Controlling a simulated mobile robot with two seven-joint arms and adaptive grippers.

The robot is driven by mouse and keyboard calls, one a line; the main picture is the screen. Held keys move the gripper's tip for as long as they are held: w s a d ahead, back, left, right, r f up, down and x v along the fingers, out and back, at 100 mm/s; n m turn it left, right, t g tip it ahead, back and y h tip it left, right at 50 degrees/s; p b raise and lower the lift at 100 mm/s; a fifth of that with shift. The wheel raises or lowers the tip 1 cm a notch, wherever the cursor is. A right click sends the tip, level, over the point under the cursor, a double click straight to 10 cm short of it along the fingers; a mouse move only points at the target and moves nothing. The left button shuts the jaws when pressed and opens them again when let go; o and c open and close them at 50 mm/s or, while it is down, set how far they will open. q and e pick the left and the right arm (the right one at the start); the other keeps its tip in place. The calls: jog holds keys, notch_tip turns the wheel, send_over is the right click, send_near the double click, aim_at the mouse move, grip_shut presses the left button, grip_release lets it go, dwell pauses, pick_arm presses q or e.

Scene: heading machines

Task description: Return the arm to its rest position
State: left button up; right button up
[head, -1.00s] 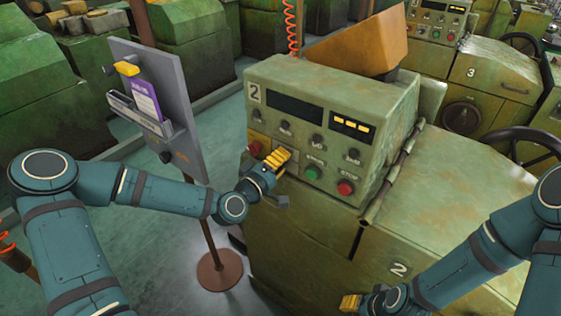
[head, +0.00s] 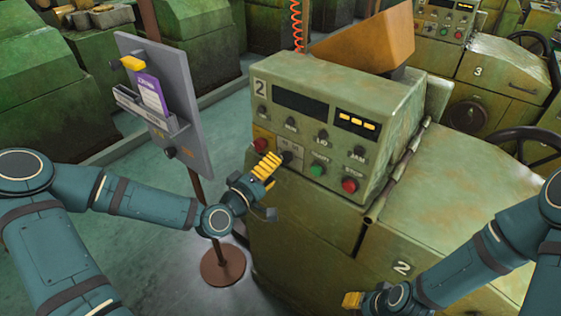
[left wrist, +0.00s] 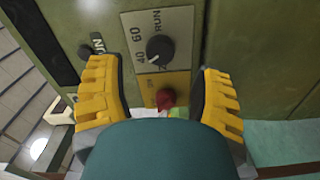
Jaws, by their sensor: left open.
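My left gripper (head: 267,167) is open and empty, in front of the lower left of the control panel (head: 330,141) on machine 2. In the left wrist view its two yellow fingers (left wrist: 159,82) stand apart. Between them show a black selector knob (left wrist: 159,47) on a plate marked 40, 60 and RUN, and a red button (left wrist: 165,98) on a yellow plate. Neither finger visibly grips anything. My right gripper (head: 353,301) is low in the head view, near the front of machine 2. Its fingers are too small and partly hidden to tell whether they are open.
A grey board (head: 168,100) on a thin post with a round base (head: 222,265) stands left of machine 2, close to my left arm. It holds a purple card (head: 151,94). Green (head: 318,170) and red (head: 349,185) buttons sit on the panel. Open floor lies at left.

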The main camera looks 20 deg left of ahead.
pick_arm(q)
jog(key=shift+v, duration=0.85)
jog(key=s+d+f+m+g, duration=0.3)
jog(key=s+d+f+g, duration=0.25)
jog(key=f, duration=0.45)
jog(key=s+d+f+m+g, duration=0.4)
jog(key=d+f+g, duration=0.2)
jog(key=f, duration=0.4)
jog(key=s+a+f+m+g+y, duration=0.2)
jog(key=s+f+g, duration=0.1)
jog(key=s+f, duration=0.2)
jog(key=shift+s+b, duration=0.35)
jog(key=shift+s, duration=0.35)
jog(key=shift+g, duration=0.25)
jog(key=shift+c, duration=0.2)
